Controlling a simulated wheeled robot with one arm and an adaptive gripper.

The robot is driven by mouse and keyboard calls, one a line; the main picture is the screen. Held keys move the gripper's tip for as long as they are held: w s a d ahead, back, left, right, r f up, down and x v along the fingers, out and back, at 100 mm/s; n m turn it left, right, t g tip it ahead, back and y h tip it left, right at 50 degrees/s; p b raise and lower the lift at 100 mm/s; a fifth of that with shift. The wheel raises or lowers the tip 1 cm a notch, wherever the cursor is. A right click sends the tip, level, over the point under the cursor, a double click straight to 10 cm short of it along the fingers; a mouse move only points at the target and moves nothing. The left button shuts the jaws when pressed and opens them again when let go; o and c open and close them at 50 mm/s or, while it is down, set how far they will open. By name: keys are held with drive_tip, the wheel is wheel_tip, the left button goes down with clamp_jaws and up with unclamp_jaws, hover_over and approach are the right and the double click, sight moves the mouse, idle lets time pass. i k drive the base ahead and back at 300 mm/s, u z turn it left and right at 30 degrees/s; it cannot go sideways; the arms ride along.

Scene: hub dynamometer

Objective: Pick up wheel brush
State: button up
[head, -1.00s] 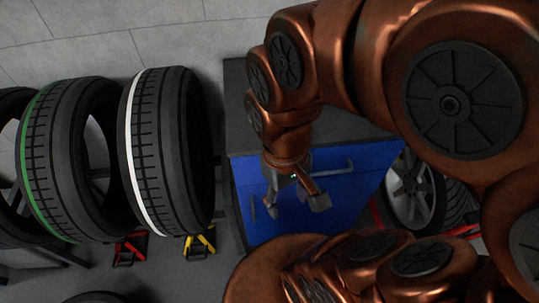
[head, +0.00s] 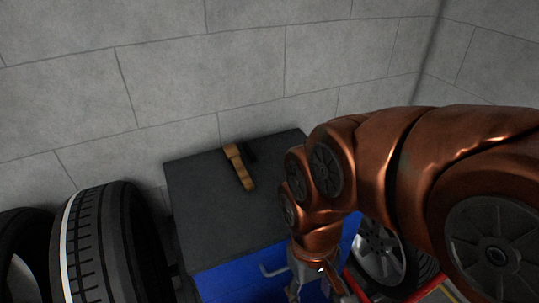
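The wheel brush (head: 240,168) lies on the dark top of a cabinet in the head view. It has a light wooden handle and a dark bristle part at its far end. My gripper (head: 312,292) hangs low in front of the blue cabinet front, below the top and to the right of the brush. It is well apart from the brush. Its fingertips are partly cut off by the bottom edge, and I see nothing held between them.
The cabinet top (head: 205,215) is otherwise clear, with a grey block wall (head: 200,80) behind it. Upright tyres (head: 105,250) stand at the left. A wheel with a metal rim (head: 380,255) is at the right, behind my arm.

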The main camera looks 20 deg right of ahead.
sight(234, 156)
drive_tip(key=z, duration=0.05)
drive_tip(key=k, duration=0.6)
drive_tip(key=u, duration=0.55)
drive_tip(key=i, duration=0.95)
drive_tip(key=u, duration=0.5)
